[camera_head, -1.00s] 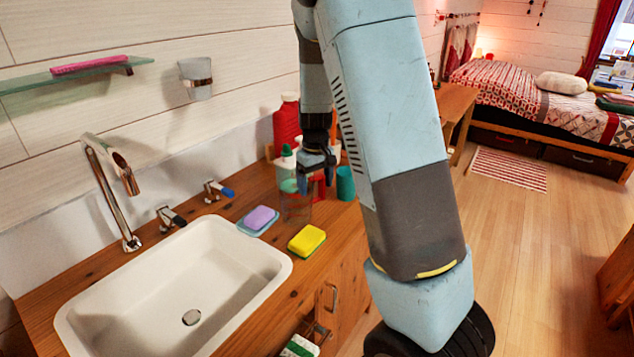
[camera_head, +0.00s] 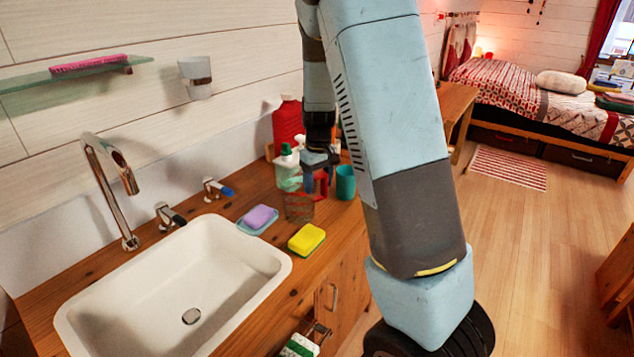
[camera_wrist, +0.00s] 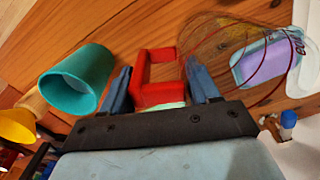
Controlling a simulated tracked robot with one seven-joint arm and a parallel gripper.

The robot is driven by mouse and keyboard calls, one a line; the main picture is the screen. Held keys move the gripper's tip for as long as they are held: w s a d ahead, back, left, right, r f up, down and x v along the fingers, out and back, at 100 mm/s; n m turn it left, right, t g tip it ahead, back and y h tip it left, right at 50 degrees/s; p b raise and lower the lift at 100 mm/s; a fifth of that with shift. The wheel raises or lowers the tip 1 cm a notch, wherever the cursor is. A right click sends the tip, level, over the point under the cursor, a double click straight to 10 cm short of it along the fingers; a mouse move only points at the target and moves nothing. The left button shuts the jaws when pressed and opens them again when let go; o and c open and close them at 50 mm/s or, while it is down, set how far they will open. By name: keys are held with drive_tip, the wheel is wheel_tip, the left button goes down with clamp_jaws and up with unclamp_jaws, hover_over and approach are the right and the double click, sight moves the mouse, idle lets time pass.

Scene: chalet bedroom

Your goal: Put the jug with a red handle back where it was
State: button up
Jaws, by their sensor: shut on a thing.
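The jug (camera_head: 298,207) is clear and see-through, with a red handle. In the head view it is at the right part of the wooden counter, behind the yellow sponge. In the wrist view its clear body (camera_wrist: 222,45) is upper right of centre, with the red handle (camera_wrist: 142,68) beside it. My gripper (camera_head: 319,186) is shut on the handle; its blue fingers (camera_wrist: 160,86) stand on either side of it in the wrist view. I cannot tell whether the jug's base touches the counter.
A teal cup (camera_head: 345,182) stands close right of my gripper. A green-topped bottle (camera_head: 286,170) and a red bottle (camera_head: 287,122) stand behind. A lilac soap (camera_head: 259,217) on a blue dish and a yellow sponge (camera_head: 306,240) lie near the sink (camera_head: 180,285).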

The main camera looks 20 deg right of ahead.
drive_tip(key=shift+s+d, duration=0.15)
drive_tip(key=shift+d, duration=0.75)
drive_tip(key=shift+s+d, duration=0.1)
drive_tip(key=shift+d, duration=0.8)
drive_tip(key=o, duration=1.2)
wheel_tip(320, 180, up, 14)
drive_tip(key=shift+f, duration=0.15)
